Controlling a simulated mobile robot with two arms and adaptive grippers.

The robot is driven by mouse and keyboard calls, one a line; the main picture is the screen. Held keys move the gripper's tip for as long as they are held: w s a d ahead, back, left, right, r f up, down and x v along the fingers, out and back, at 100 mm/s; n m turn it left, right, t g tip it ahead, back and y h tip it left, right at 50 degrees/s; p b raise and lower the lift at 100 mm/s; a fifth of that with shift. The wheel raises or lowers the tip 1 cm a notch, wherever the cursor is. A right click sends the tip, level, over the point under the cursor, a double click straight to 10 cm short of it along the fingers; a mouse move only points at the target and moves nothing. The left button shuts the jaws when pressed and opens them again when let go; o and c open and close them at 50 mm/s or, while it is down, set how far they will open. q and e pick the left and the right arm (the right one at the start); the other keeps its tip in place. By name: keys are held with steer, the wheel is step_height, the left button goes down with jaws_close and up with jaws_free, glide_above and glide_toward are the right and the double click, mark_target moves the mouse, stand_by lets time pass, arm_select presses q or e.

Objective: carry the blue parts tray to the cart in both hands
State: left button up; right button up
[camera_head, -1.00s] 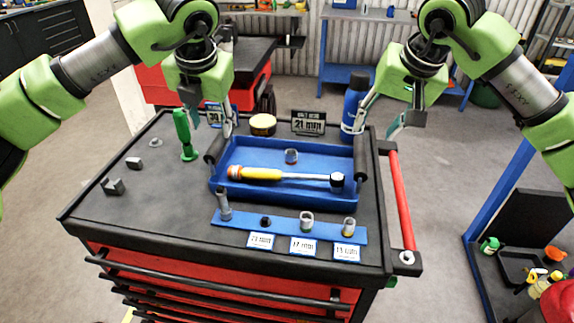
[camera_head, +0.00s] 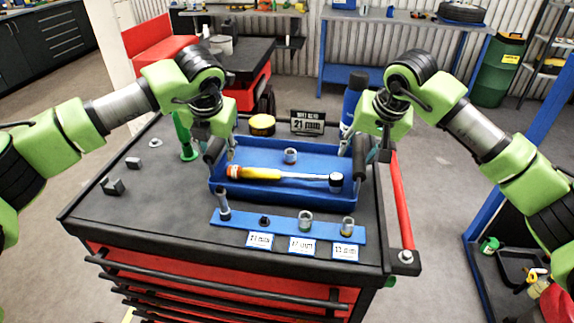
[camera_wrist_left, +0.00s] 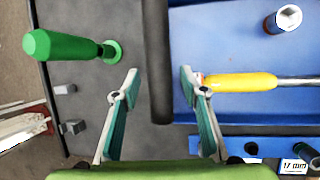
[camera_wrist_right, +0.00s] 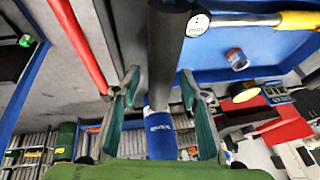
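The blue parts tray (camera_head: 282,198) sits on the black top of a red tool cabinet (camera_head: 150,215). It holds a yellow-handled wrench (camera_head: 262,174) and a metal socket (camera_head: 290,155). Its black left handle (camera_wrist_left: 157,60) lies between the spread fingers of my left gripper (camera_wrist_left: 157,88). Its black right handle (camera_wrist_right: 167,50) lies between the spread fingers of my right gripper (camera_wrist_right: 158,76). Both grippers are open, and I see no finger closed on a handle. A red cart with a dark top (camera_head: 240,62) stands behind the cabinet.
A green screwdriver-like tool (camera_head: 184,138) stands left of the tray. A blue socket strip (camera_head: 288,228) lies in front of it. A red rail (camera_head: 398,205) runs along the right edge.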

arm_select(q)
jaws_close()
arm_select(e)
jaws_close()
arm_select(q)
steer(key=shift+w+r, duration=0.15)
steer(key=shift+r, duration=0.1)
arm_select(e)
steer(key=shift+w+r, duration=0.1)
steer(key=shift+r, duration=0.15)
